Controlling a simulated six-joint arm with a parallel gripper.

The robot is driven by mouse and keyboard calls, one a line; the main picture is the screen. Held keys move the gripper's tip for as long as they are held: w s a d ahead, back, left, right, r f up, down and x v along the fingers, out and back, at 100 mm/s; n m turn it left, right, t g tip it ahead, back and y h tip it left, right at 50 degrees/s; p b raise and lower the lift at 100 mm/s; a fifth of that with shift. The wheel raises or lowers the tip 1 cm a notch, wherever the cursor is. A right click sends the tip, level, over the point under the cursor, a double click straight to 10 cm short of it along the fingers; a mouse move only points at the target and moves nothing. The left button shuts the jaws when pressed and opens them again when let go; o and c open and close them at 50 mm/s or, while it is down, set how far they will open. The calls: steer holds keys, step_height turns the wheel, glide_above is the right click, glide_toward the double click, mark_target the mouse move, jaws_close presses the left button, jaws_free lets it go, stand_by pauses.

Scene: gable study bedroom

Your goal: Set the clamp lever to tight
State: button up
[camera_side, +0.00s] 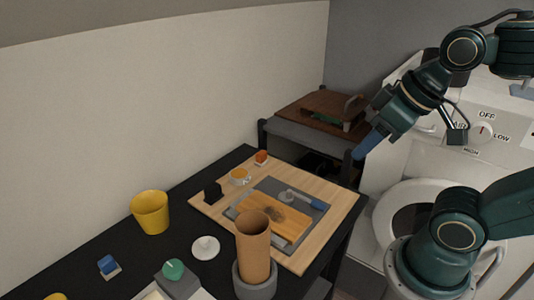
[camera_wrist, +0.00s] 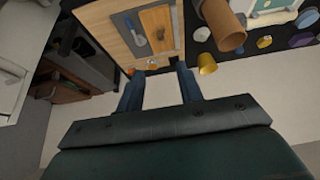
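The clamp lever (camera_side: 314,203) has a blue handle and a round grey pivot, and lies on a dark grey plate (camera_side: 262,186) beside an orange-brown wooden block (camera_side: 270,220). In the side view its handle points right, toward the near right edge of the light wooden board (camera_side: 343,203). The lever also shows in the wrist view (camera_wrist: 139,40), near the top. My gripper (camera_side: 368,146) hangs in the air right of and above the board, apart from the lever. In the wrist view its two blue fingers (camera_wrist: 160,88) are spread with nothing between them.
A tall brown tube (camera_side: 254,245) stands in a grey ring at the board's near edge. A white appliance with a dial (camera_side: 482,132) is behind.

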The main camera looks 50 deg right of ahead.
steer(key=shift+o, duration=0.5)
steer(key=g+h, duration=0.2)
steer(key=g, duration=0.4)
glide_above(318, 203)
steer(key=a, duration=0.3)
step_height(318, 203, down, 14)
steer(key=shift+f, duration=0.15)
steer(key=shift+d+f, duration=0.45)
steer(key=shift+f, duration=1.8)
steer(key=shift+d+f, duration=0.45)
steer(key=shift+f, duration=1.75)
steer(key=shift+d+f, duration=0.45)
steer(key=shift+f, duration=1.8)
